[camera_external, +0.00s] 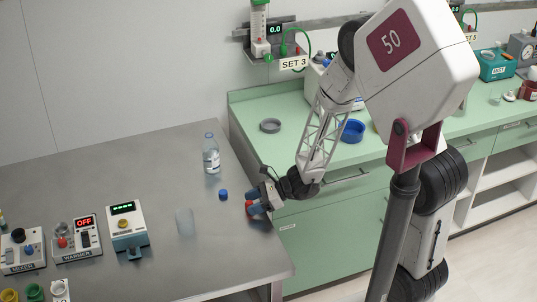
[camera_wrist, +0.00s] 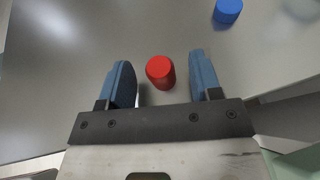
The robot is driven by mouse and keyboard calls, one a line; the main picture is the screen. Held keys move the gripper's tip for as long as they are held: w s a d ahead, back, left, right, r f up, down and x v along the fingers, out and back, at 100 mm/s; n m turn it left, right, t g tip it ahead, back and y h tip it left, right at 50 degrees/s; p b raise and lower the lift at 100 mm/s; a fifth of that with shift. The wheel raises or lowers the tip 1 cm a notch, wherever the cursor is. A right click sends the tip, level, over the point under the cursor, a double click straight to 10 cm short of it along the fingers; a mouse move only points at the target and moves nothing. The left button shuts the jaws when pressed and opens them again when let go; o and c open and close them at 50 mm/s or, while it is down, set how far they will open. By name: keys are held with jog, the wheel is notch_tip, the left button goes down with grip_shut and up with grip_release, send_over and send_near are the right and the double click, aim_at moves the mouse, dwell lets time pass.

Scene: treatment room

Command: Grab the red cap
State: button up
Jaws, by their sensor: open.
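The red cap (camera_wrist: 160,70) stands on the grey metal table, between the two blue fingers of my gripper (camera_wrist: 160,78) in the wrist view. A gap shows on each side of the cap, so the fingers do not touch it there. My gripper is open. In the external view my gripper (camera_external: 250,202) is low near the table's right edge, and a small bit of the red cap (camera_external: 249,204) shows by the fingers. The rest of the cap is hidden there by the gripper.
A blue cap (camera_external: 223,194) lies to the left of my gripper; it also shows in the wrist view (camera_wrist: 227,11). A clear bottle (camera_external: 211,155) and a translucent cup (camera_external: 185,222) stand nearby. Devices, including a warmer (camera_external: 77,240), stand at left. A green counter (camera_external: 290,118) adjoins the table.

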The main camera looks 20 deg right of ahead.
aim_at(252, 202)
jog(key=shift+a, duration=0.1)
dwell(0.5)
jog(key=c, duration=1)
jog(key=shift+r, duration=1.55)
jog(key=shift+s+r, duration=0.2)
jog(key=shift+r, duration=0.05)
jog(key=s+d, duration=0.2)
jog(key=s, duration=0.2)
jog(key=s+d+r, duration=0.1)
jog(key=s+d, duration=0.2)
jog(key=s, duration=0.2)
jog(key=s+d, duration=0.2)
jog(key=s, duration=0.2)
jog(key=shift+s+d+r, duration=0.15)
jog(key=shift+s+d, duration=0.15)
jog(key=shift+d, duration=0.05)
